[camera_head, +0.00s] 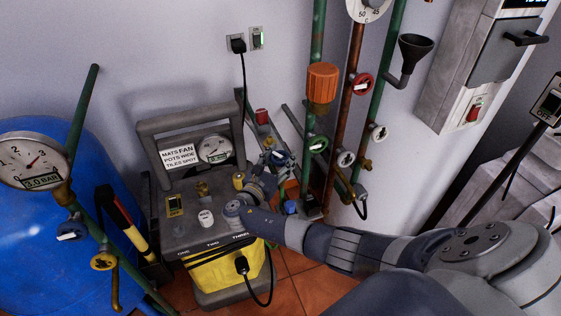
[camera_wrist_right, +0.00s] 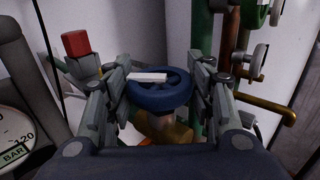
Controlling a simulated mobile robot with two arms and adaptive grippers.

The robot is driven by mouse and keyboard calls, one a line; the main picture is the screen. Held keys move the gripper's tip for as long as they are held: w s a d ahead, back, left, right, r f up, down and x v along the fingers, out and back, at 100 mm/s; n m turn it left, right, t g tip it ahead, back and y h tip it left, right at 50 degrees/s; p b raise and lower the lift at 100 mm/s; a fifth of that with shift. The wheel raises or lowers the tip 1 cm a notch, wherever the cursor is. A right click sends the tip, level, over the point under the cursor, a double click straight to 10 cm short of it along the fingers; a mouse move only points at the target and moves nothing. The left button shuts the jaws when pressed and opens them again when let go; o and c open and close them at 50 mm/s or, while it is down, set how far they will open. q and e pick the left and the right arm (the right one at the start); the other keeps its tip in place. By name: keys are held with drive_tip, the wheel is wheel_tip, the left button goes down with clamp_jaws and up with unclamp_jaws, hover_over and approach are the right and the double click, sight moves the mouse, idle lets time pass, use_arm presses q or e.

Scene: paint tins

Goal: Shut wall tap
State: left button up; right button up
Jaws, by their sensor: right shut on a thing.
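A blue handwheel (camera_wrist_right: 160,88) with a white bar across its top sits on a brass tap body (camera_wrist_right: 166,128) in the right wrist view. My right gripper (camera_wrist_right: 160,84) is shut on this wheel, one finger on each side of its rim. In the head view the blue wheel (camera_head: 281,158) shows at the wall pipes, beyond my right gripper (camera_head: 273,168). The gripper partly hides the tap's lower body there. My left gripper is not in view.
Pipes to the right carry a red wheel (camera_head: 362,84), a green wheel (camera_head: 318,144) and white wheels (camera_head: 346,158). A machine with a gauge (camera_head: 215,148) stands under my right wrist. A blue tank (camera_head: 60,180) is at left. A cable (camera_head: 243,80) hangs from the socket.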

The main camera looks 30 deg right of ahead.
drive_tip(key=m+g+b, duration=0.1)
drive_tip(key=m+g+h+b, duration=0.1)
drive_tip(key=shift+f+g, duration=0.2)
drive_tip(key=shift+g, duration=0.2)
drive_tip(key=shift+r+m+g+h+b, duration=0.15)
drive_tip(key=shift+m+g+h+b, duration=0.3)
drive_tip(key=shift+g, duration=0.35)
drive_tip(key=shift+r, duration=0.1)
drive_tip(key=o, duration=1.1)
drive_tip(key=shift+d, duration=0.1)
drive_tip(key=v, duration=1.2)
drive_tip(key=shift+r, duration=0.1)
